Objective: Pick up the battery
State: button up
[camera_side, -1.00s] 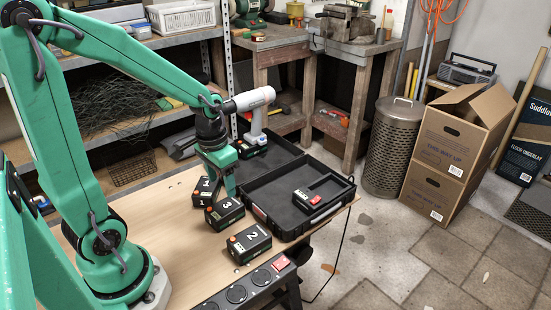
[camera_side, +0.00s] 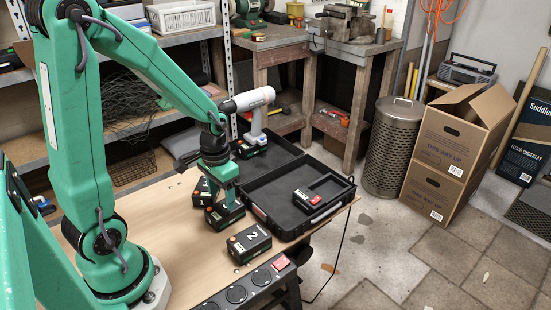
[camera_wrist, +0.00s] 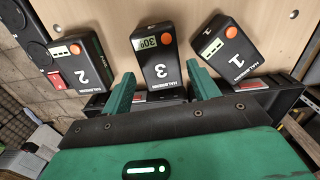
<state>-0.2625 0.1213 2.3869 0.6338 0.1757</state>
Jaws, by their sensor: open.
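Three black batteries with orange buttons stand on the bench in front of me: battery 3 (camera_side: 224,222), battery 2 (camera_side: 250,244) and battery 1 (camera_side: 201,193). In the side view my gripper (camera_side: 224,203) is low over battery 3, pointing down and hiding most of its top. In the wrist view my gripper (camera_wrist: 160,70) is open, with battery 3 (camera_wrist: 157,58) between and just beyond its fingertips. Battery 2 (camera_wrist: 78,66) lies left of the fingers and battery 1 (camera_wrist: 226,47) right. Whether the fingers touch battery 3, I cannot tell.
A cordless drill (camera_side: 253,115) stands behind, by the lid. A power strip (camera_side: 250,290) with a red switch runs along the front edge. Bare bench (camera_side: 170,220) lies left.

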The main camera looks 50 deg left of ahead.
aim_at(224, 207)
jog(key=shift+f, duration=0.1)
jog(key=shift+w+f, duration=0.1)
jog(key=shift+f, duration=2.4)
jog(key=shift+c, duration=0.4)
jog(key=c, duration=0.9)
jog(key=shift+o, duration=0.2)
jog(key=shift+r, duration=0.15)
jog(key=shift+r, duration=1)
jog(key=shift+w+r, duration=0.1)
jog(key=shift+r, duration=0.8)
jog(key=s+d+r, duration=0.3)
jog(key=d+r, duration=0.4)
jog(key=d, duration=0.4)
jog(key=shift+s+d, duration=0.15)
jog(key=shift+s, duration=0.05)
